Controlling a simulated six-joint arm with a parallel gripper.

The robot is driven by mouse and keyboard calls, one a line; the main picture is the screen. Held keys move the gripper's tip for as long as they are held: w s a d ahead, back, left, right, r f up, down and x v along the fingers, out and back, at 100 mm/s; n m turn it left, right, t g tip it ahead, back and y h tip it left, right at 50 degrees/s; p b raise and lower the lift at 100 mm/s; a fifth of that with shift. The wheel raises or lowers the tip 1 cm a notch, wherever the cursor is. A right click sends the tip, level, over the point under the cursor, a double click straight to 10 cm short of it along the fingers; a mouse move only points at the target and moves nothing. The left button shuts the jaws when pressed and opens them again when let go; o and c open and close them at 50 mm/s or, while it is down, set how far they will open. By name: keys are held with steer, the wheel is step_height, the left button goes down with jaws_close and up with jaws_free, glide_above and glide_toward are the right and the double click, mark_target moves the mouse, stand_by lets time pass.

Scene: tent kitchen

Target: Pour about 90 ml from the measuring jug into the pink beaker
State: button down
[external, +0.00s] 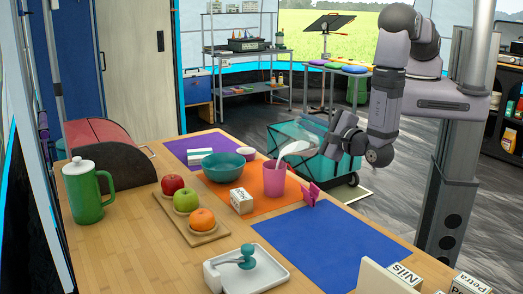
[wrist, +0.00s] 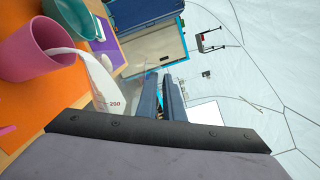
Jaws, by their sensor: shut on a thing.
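The clear measuring jug (external: 313,128) is tilted steeply towards the pink beaker, above its right side. My gripper (external: 345,135) is shut on the jug from the right. White liquid shows at the jug's low end, and a white stream runs down to the mouth of the pink beaker (external: 274,174). The beaker stands upright on an orange mat (external: 262,204). In the wrist view, my gripper's fingers (wrist: 160,98) stand beside the jug (wrist: 108,98), which shows a 200 mark. There the white stream runs into the beaker (wrist: 35,52). The level inside the beaker is hidden.
A teal bowl (external: 223,167) and a white name block (external: 241,201) stand left of the beaker. A pink piece (external: 311,195) stands close on its right. Fruit on a board (external: 192,228), a green pitcher (external: 85,190) and a white tray (external: 250,274) lie farther off.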

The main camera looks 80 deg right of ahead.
mark_target(315, 136)
steer(key=shift+w+a+r+n, duration=0.2)
steer(key=shift+r+n, duration=0.05)
steer(key=shift+n, duration=0.15)
stand_by(0.4)
steer(key=d+f+m, duration=0.1)
steer(key=m, duration=0.1)
steer(key=s+f+m+b, duration=0.1)
steer(key=s+d+m, duration=0.1)
steer(key=m, duration=0.1)
steer(key=shift+s+d+f+m+b, duration=0.15)
steer(key=shift+d+f+m+b, duration=0.15)
steer(key=shift+d+f+b, duration=0.1)
steer(key=shift+s+d+f+m+g+b, duration=0.15)
steer(key=shift+s+d+f+m+b, duration=0.1)
steer(key=shift+f+m, duration=0.15)
steer(key=shift+s+d+f+m+g+b, duration=0.15)
steer(key=shift+d+f+m+b, duration=0.1)
steer(key=shift+f+m, duration=0.15)
steer(key=shift+s+d+f+b, duration=0.2)
steer(key=shift+f+b, duration=0.2)
steer(key=shift+f, duration=0.15)
steer(key=s+d+f+m+b, duration=0.3)
steer(key=d+f+m+b, duration=0.1)
steer(key=f+m, duration=0.2)
steer(key=shift+s+d+f+m, duration=0.2)
steer(key=shift+s+f+m, duration=0.05)
steer(key=shift+m, duration=0.35)
